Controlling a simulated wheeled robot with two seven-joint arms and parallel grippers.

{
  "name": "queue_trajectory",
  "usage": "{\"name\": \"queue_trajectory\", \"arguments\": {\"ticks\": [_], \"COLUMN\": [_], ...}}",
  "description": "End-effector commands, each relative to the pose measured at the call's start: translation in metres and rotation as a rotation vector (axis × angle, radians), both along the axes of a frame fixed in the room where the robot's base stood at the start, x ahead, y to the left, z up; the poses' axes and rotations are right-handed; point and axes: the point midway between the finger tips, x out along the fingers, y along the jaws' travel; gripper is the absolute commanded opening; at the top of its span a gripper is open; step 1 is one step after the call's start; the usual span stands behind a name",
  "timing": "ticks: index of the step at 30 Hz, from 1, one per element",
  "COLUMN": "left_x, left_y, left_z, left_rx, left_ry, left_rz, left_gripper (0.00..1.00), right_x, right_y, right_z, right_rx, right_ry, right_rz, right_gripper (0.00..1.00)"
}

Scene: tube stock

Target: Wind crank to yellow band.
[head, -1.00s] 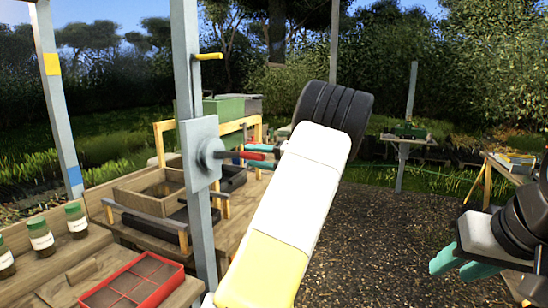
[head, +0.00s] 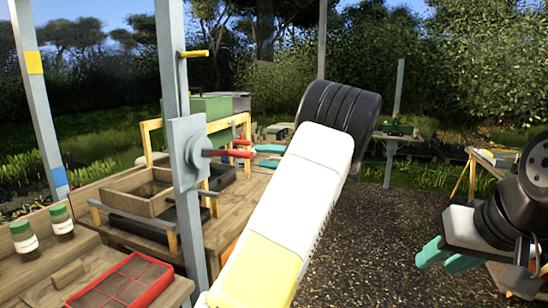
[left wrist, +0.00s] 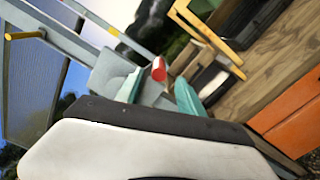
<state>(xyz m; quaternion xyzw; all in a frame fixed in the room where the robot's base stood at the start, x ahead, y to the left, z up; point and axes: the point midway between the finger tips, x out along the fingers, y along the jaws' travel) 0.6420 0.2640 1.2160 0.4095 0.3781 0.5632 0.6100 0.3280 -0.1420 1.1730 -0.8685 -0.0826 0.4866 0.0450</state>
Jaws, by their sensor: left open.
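The crank is a grey hub (head: 193,153) on a grey plate on the near post, with a red handle (head: 228,153) sticking out to the right. The handle's red end also shows in the left wrist view (left wrist: 158,70). My left gripper (head: 267,155) is open, its teal fingers just off the handle's free end. In the left wrist view its fingers (left wrist: 158,92) stand on either side of the handle end, with nothing gripped. A yellow band (head: 35,62) is on the far left post. My right gripper (head: 447,256) is open and empty at the right, far from the crank.
A yellow peg (head: 195,54) juts from the near post above the crank. A blue band (head: 59,177) is lower on the far post. The bench holds jars (head: 24,240), a red divided tray (head: 150,263) and a wooden box (head: 112,187). Gravel lies open between benches.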

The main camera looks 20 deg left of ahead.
Motion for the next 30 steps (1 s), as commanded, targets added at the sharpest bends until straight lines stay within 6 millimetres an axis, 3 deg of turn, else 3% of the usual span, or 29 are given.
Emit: {"name": "queue_trajectory", "arguments": {"ticks": [15, 23, 30], "left_x": [-0.002, -0.002, 0.001], "left_y": [0.006, 0.017, 0.055], "left_z": [-0.002, -0.002, -0.002], "left_rx": [-0.078, -0.086, -0.085], "left_ry": [-0.983, -1.114, -1.112], "left_rz": [0.0, 0.003, 0.005], "left_gripper": [0.45, 0.45, 0.45], "right_x": [0.0, 0.0, 0.0], "right_y": [0.0, 0.0, 0.0], "right_z": [0.0, 0.0, 0.0], "right_rx": [0.0, 0.0, 0.0], "right_ry": [0.0, 0.0, 0.0], "right_rz": [0.0, 0.0, 0.0], "right_gripper": [0.36, 0.36, 0.36]}}
